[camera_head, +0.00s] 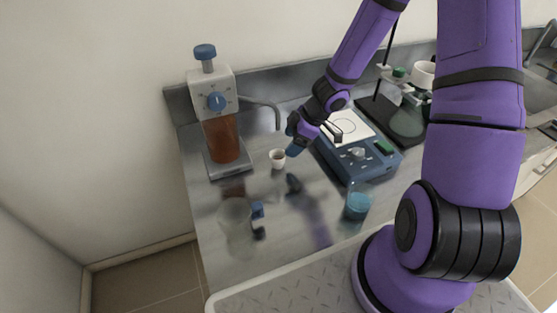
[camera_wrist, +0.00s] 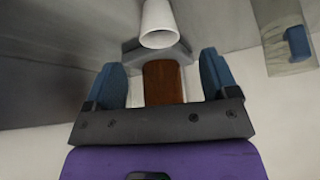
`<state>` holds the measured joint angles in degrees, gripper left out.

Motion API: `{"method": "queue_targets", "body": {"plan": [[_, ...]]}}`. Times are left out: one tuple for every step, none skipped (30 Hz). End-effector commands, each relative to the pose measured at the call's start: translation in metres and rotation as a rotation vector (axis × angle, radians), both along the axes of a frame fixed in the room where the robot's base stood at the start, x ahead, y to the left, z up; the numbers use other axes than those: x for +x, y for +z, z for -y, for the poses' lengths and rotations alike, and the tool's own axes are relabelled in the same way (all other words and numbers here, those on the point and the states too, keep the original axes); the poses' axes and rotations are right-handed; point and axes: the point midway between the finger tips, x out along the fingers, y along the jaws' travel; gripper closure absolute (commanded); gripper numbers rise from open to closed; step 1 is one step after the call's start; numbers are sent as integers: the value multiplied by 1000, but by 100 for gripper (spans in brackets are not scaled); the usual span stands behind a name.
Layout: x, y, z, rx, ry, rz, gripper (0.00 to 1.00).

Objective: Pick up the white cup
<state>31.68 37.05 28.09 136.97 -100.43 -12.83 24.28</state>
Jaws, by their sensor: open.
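A small white cup (camera_head: 277,158) stands upright on the metal bench, to the right of the amber bottle. In the wrist view the white cup (camera_wrist: 158,22) is at the top centre, beyond my fingertips and roughly in line with the gap between them. My gripper (camera_head: 294,141) is up and to the right of the cup in the head view, angled down toward it. In the wrist view my gripper (camera_wrist: 160,62) has its two blue fingers wide apart with nothing held between them. I see a gap between the cup and the fingers.
A dispenser (camera_head: 212,97) with an amber bottle (camera_head: 223,140) stands left of the cup. A blue device (camera_head: 359,166) is at the right, with a beaker of blue liquid (camera_head: 357,203) in front. A clear glass vessel (camera_head: 234,226) stands nearer. Another white container (camera_head: 424,72) is far right.

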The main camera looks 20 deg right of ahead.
Motion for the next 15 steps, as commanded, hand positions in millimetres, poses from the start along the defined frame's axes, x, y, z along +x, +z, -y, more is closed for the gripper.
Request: {"method": "queue_targets", "body": {"plan": [[0,-5,-3,3,-2,-5,20],[1,-7,-4,2,-1,-3,20],[2,-9,-6,2,0,-3,20],[2,-11,-7,2,1,-2,20],[3,-13,-8,3,0,-3,20],[3,-16,-10,3,0,-3,20],[4,-18,-11,2,-1,-3,20],[4,-20,-11,2,1,-2,20],[5,-22,-12,2,0,-2,20],[5,-23,-13,1,-2,-2,20],[5,-25,-13,1,0,-1,20],[6,-26,-14,1,-1,-2,20],[6,-27,-14,1,0,-1,20],[6,-28,-15,-1,-1,-1,20],[6,-28,-15,-1,-2,-1,20]]}}
